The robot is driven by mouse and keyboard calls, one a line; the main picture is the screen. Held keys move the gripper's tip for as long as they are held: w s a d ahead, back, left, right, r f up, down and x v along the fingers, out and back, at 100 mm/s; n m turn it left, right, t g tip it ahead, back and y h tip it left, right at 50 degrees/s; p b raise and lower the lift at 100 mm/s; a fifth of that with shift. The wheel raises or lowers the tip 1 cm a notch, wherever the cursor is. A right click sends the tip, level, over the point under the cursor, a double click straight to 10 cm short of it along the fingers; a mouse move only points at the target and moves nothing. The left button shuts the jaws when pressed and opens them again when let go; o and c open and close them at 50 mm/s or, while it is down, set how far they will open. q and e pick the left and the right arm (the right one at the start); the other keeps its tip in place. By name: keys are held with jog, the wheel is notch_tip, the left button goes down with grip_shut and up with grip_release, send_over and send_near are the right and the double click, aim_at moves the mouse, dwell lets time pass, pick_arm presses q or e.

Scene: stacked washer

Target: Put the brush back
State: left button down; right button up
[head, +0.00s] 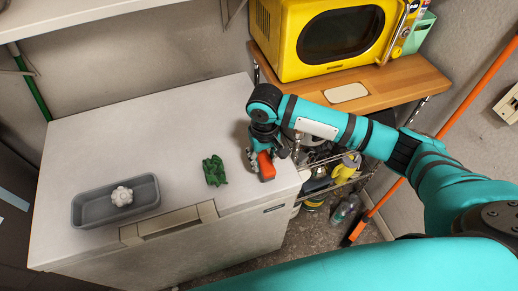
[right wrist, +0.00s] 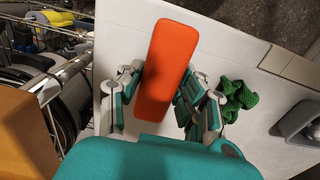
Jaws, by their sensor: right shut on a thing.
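The brush (head: 266,165) looks like an orange-red oblong block at the right end of the white chest's top. No bristles show. My right gripper (head: 268,152) is over it with a finger on each side, shut on it. In the right wrist view the brush (right wrist: 167,70) runs lengthwise between the fingers (right wrist: 160,100), its far end sticking out past them. I cannot tell whether it touches the top. A grey tray (head: 90,219) lies at the chest's left front, with a white knobby thing (head: 122,196) in it. My left gripper is not in view.
A crumpled green cloth (head: 214,170) lies between tray and brush. Right of the chest (head: 150,130) stands a wire rack with bottles (head: 345,207), below a wooden shelf (head: 400,88) with a yellow microwave (head: 290,40). The chest top's back is clear.

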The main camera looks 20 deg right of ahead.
jog(key=w, duration=0.4)
jog(key=shift+f, duration=0.15)
jog(key=shift+w+d+f+p, duration=0.1)
jog(key=shift+w+f+p, duration=0.1)
jog(key=shift+w+p, duration=0.2)
notch_tip(320, 180, down, 3)
jog(key=shift+p, duration=0.5)
jog(key=shift+f, duration=0.2)
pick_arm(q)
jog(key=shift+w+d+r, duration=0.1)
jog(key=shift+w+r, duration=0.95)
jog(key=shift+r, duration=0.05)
pick_arm(e)
jog(key=o, duration=1)
notch_tip(320, 180, up, 11)
jog(key=b, duration=0.2)
jog(key=shift+f+b, duration=0.2)
jog(key=shift+b, duration=0.1)
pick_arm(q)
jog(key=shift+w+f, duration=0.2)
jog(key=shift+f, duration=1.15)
pick_arm(e)
jog(key=shift+r, duration=0.75)
